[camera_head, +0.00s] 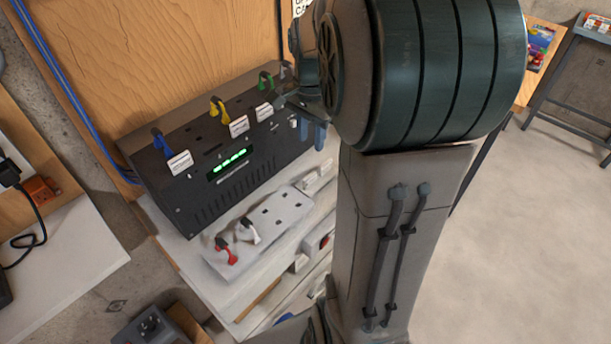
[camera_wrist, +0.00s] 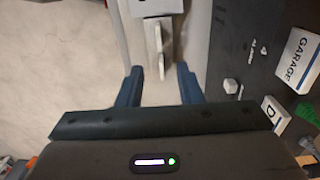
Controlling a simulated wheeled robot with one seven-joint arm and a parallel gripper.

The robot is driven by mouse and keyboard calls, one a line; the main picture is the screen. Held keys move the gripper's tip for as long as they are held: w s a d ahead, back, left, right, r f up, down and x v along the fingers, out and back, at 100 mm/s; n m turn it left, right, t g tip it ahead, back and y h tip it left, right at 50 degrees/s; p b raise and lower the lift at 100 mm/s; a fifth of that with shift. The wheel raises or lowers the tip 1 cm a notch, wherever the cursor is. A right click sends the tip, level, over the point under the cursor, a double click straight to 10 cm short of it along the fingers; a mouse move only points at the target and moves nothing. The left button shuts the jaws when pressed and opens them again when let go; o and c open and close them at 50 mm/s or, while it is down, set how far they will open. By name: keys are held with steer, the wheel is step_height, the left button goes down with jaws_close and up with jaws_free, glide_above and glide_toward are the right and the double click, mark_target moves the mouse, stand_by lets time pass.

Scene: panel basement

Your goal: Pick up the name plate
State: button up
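In the wrist view a plate reading "GARAGE" (camera_wrist: 298,60) is at the right, and a plate with a "D" (camera_wrist: 274,114) is partly cut off by my gripper body. My gripper (camera_wrist: 158,72) is open, its blue fingers apart with nothing held between them. In the head view its fingers (camera_head: 313,131) are at the box's right end, partly hidden by my arm.
The black box (camera_head: 205,190) with a green display stands on a white shelf unit against a wooden panel (camera_head: 160,50). Open floor (camera_head: 530,230) is at the right.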

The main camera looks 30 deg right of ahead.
glide_above(310, 175)
step_height(310, 175, down, 6)
steer(key=shift+d, duration=0.1)
steer(key=shift+s+f+p, duration=0.1)
steer(key=shift+f+p, duration=0.85)
steer(key=shift+f, duration=1.7)
jaws_close()
